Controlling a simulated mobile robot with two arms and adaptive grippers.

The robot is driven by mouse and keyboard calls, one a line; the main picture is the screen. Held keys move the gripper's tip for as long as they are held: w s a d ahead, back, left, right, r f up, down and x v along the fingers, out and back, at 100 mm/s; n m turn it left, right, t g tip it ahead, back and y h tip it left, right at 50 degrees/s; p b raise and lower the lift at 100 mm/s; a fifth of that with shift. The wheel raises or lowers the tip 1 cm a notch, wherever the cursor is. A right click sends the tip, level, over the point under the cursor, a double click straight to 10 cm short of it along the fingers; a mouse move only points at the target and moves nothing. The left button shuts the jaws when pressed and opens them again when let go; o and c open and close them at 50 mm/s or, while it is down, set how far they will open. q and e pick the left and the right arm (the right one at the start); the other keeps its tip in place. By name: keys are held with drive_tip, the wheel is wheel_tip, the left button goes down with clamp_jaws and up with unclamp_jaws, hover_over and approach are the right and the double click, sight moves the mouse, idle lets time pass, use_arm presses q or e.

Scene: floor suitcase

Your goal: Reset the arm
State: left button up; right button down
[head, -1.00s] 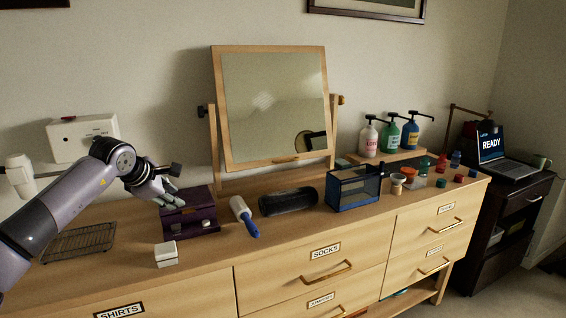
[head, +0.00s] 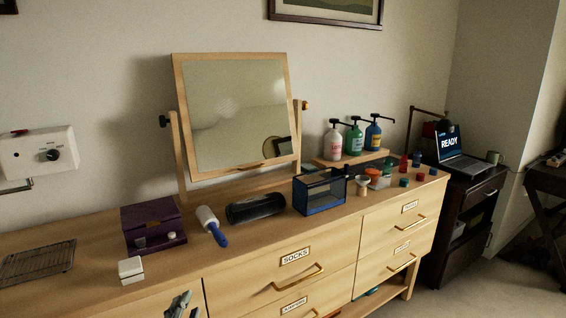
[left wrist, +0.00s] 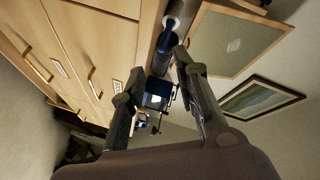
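My left gripper (head: 180,304) shows only in part at the bottom edge of the head view, in front of the dresser's drawer fronts (head: 240,283). In the left wrist view its two fingers (left wrist: 158,62) are spread apart, with nothing held between them. Past the fingers, that view shows the dresser at a steep tilt, the mirror (left wrist: 225,42) and the blue-edged clear box (left wrist: 158,88). The rest of the left arm is out of the head view. My right gripper is in neither view.
The dresser top holds a wire rack (head: 38,263), a white block (head: 131,270), a purple box (head: 152,222), a lint roller (head: 211,225), a dark cylinder (head: 256,208) and a clear box (head: 320,190). Pump bottles (head: 355,140) stand behind. A laptop (head: 462,160) is at right.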

use_arm(q)
drive_tip(key=s+f+n+g+h, duration=0.1)
drive_tip(key=s+f+n+g, duration=0.45)
drive_tip(key=s+f, duration=0.6)
drive_tip(key=s+f+n+g, duration=0.4)
drive_tip(key=s+f+g, duration=0.25)
drive_tip(key=s, duration=0.95)
wheel_tip(320, 180, down, 23)
drive_tip(key=s+g+p, duration=0.2)
drive_tip(key=s+a+f+g+p, duration=0.1)
drive_tip(key=s+a+f+p, duration=0.1)
drive_tip(key=s+f, duration=1.2)
drive_tip(key=s+a, duration=0.1)
drive_tip(key=s, duration=0.2)
drive_tip(key=shift+s+a+f+m+g, duration=0.15)
drive_tip(key=shift+f+m+g, duration=0.15)
drive_tip(key=shift+f+m, duration=0.1)
